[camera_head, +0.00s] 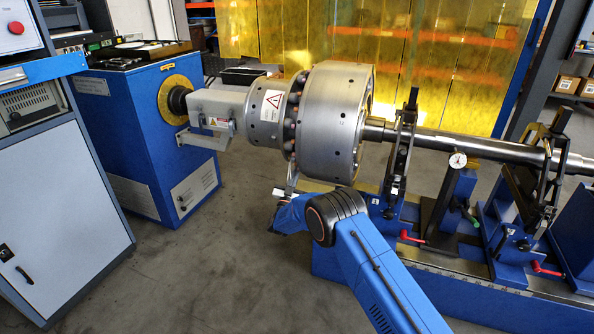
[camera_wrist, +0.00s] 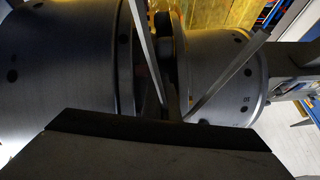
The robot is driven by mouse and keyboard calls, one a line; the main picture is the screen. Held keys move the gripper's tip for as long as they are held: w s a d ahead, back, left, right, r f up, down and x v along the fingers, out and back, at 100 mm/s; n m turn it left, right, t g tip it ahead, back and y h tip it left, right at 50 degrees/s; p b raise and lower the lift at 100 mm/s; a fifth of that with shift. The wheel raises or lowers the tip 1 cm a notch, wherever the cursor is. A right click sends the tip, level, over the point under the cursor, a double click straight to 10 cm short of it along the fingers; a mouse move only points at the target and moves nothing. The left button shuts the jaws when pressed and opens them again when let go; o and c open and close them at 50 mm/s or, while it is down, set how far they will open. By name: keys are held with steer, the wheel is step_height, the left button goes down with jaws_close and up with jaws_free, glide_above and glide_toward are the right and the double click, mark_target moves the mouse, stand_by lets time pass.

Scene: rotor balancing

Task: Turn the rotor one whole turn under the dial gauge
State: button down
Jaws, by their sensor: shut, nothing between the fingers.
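The rotor is a large grey steel drum (camera_head: 330,125) with a long shaft (camera_head: 480,148) running right over the supports. A flange with a ring of bolts joins the drum to a smaller cylinder (camera_head: 262,115) bearing a warning label. The dial gauge (camera_head: 457,160) stands by the shaft, its face too small to read. My gripper (camera_head: 292,176) is shut and empty, just below the bolted flange. In the wrist view, the drum (camera_wrist: 65,75) is left and the smaller cylinder (camera_wrist: 222,85) right, with the gap between them ahead. I cannot tell whether my gripper touches the rotor.
A roller support (camera_head: 396,155) and another (camera_head: 540,185) hold the shaft on a blue bed, with red handles low down. The blue drive cabinet (camera_head: 150,125) stands left, with a grey cabinet (camera_head: 60,190) nearer. Bare floor (camera_head: 220,270) lies before the rotor.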

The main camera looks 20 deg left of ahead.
steer(key=v, duration=1.7)
